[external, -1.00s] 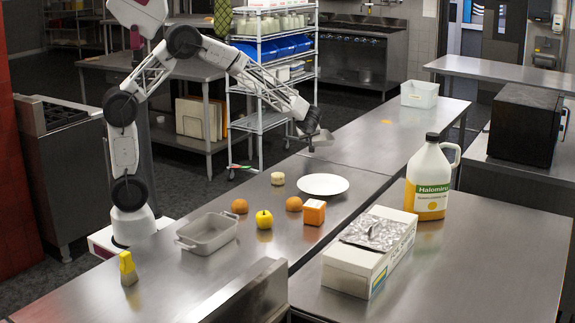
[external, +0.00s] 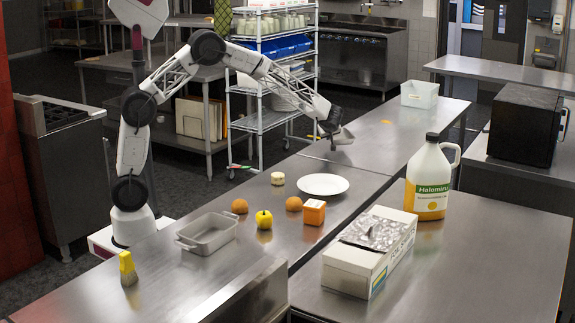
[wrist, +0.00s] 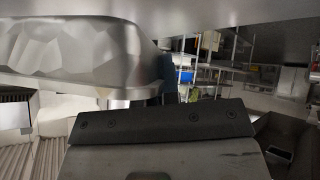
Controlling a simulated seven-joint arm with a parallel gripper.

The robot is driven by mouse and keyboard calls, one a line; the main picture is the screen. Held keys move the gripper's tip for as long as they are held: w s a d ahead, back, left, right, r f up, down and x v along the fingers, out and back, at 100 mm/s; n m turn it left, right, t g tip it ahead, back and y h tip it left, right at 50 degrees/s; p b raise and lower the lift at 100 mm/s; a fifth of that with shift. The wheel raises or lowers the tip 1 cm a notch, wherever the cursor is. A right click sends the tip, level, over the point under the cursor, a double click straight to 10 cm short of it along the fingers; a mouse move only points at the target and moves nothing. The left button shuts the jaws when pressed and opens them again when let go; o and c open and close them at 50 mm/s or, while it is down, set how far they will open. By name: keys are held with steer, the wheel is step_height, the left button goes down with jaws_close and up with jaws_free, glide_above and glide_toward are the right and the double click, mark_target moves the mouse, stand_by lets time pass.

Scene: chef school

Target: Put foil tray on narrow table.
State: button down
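My gripper (external: 334,127) is over the far part of the long steel table (external: 362,148), beyond the white plate. A small silver piece, which looks like the foil tray (external: 344,136), hangs at its fingertips, clear of the tabletop as far as I can tell. In the wrist view the foil tray (wrist: 75,50) is a large, faceted silver shape close to the camera at upper left. The fingertips' grip on it is hidden. Which surface is the narrow table is not clear; a slim steel table (external: 505,72) stands at the back right.
A white plate (external: 323,184), orange box (external: 314,212), yellow apple (external: 264,220) and grey baking dish (external: 207,233) stand on the near part. A white jug (external: 428,180) and a foil-topped carton (external: 372,262) stand at right. A white tub (external: 420,94) sits at the far end; the surface before it is mostly clear.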

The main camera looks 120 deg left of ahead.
steer(key=shift+w+a, duration=0.15)
steer(key=shift+a, duration=0.1)
steer(key=shift+f, duration=1.8)
steer(key=shift+f, duration=0.1)
steer(key=c, duration=1.4)
jaws_free()
steer(key=shift+o, duration=0.2)
